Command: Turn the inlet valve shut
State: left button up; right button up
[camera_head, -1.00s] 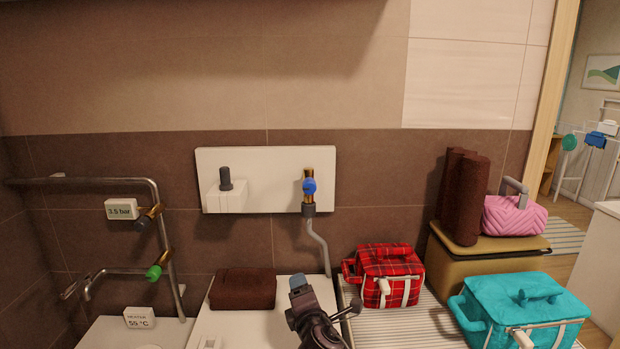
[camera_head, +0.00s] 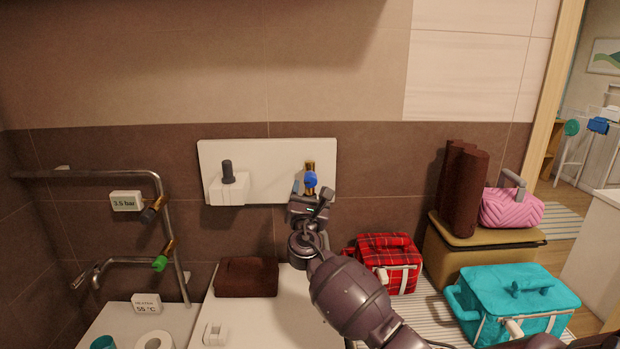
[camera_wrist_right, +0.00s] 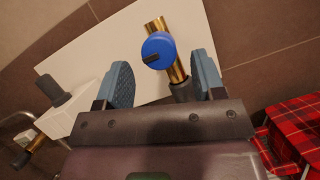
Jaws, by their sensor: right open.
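The valve with a round blue knob (camera_head: 311,180) sits on a brass pipe in front of a white wall panel (camera_head: 270,150). In the right wrist view the blue knob (camera_wrist_right: 158,50) shows a dark bar on its face, with the brass pipe (camera_wrist_right: 156,25) behind it. My right gripper (camera_head: 310,190) is just below and in front of the knob. In the right wrist view its two blue-grey fingers (camera_wrist_right: 163,80) are apart, with the knob between and beyond them; contact cannot be told. My left gripper is not in view.
A grey-capped white fitting (camera_head: 228,185) is left on the panel. A second pipe with a green knob (camera_head: 160,263) and a "3.5 bar" sign (camera_head: 126,201) stands further left. A brown folded towel (camera_head: 246,278), red plaid bag (camera_head: 388,262) and teal bag (camera_head: 515,300) lie below.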

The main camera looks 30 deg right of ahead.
aim_at(310, 185)
jog(key=shift+x, duration=2.1)
jog(key=c, duration=0.9)
jog(key=shift+c, duration=0.2)
